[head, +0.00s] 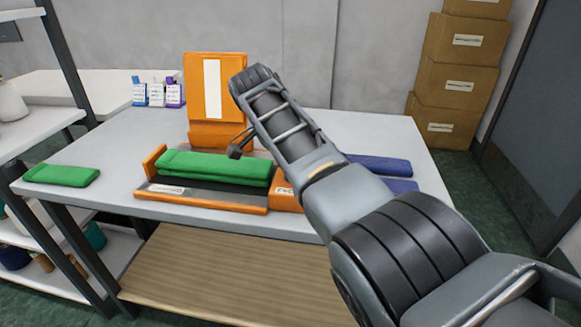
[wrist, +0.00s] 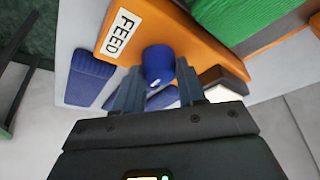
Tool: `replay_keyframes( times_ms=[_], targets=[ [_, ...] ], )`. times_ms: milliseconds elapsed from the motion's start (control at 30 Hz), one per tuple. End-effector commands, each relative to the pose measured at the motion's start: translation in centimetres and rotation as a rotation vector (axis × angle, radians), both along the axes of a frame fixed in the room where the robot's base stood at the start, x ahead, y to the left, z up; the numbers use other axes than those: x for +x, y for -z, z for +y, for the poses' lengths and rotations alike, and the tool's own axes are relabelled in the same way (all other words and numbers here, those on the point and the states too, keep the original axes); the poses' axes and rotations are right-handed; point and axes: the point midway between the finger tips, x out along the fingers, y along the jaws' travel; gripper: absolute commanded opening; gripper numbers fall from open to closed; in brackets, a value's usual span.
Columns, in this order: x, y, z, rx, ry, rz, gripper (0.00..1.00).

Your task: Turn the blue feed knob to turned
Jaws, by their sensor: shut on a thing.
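The blue feed knob (wrist: 158,64) stands on the orange housing (wrist: 192,38) next to a white FEED label (wrist: 121,32) in the wrist view. My gripper (wrist: 158,90) is shut on the knob, with one finger on each side of it. In the head view my arm hides the knob and the fingers. The orange machine (head: 215,110) stands on the grey table, with green knitted cloth (head: 215,166) lying across its bed. How far the knob is turned cannot be told.
Blue folded cloths (head: 380,165) lie right of the machine, and a green one (head: 62,175) lies at the table's left. Small bottles (head: 157,93) stand at the back. Cardboard boxes (head: 457,85) are stacked behind on the right. A shelf rack (head: 40,120) stands left.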

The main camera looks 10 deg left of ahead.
Motion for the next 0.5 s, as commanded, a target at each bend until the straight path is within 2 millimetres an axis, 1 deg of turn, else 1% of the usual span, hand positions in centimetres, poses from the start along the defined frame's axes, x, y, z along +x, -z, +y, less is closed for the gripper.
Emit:
replay_keyframes(
  times_ms=[200,500],
  targets=[
    [0.1,0.01,-0.08,0.0,0.045,-0.001,0.09],
    [0.09,-0.01,-0.09,-0.001,0.054,-0.001,0.09]
  ],
)
